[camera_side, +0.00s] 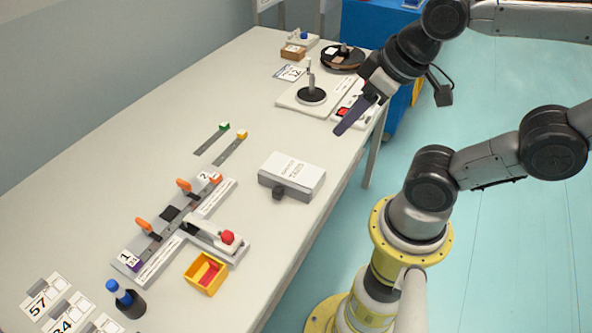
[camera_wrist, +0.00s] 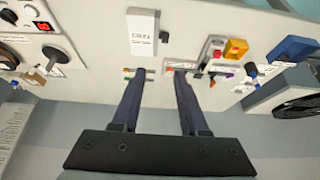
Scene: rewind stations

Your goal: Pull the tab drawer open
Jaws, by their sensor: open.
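The tab drawer looks to be the white-topped box (camera_side: 293,170) with a grey lower part, near the table's right edge in the side view. I see no gap between drawer and housing. In the wrist view the box (camera_wrist: 142,28) lies beyond my fingertips, with the dark tab (camera_wrist: 164,37) at its right. My gripper (camera_side: 340,130) is open and empty, its two dark fingers spread in the wrist view (camera_wrist: 160,72). It is above the table, apart from the box.
A fixture with orange handles (camera_side: 170,215) and a yellow bin (camera_side: 206,273) stand left of the box. Two slots with green and yellow sliders (camera_side: 230,148) lie behind it. A base with a black dial (camera_side: 311,96) and a red-button panel (camera_side: 343,112) stand near my gripper.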

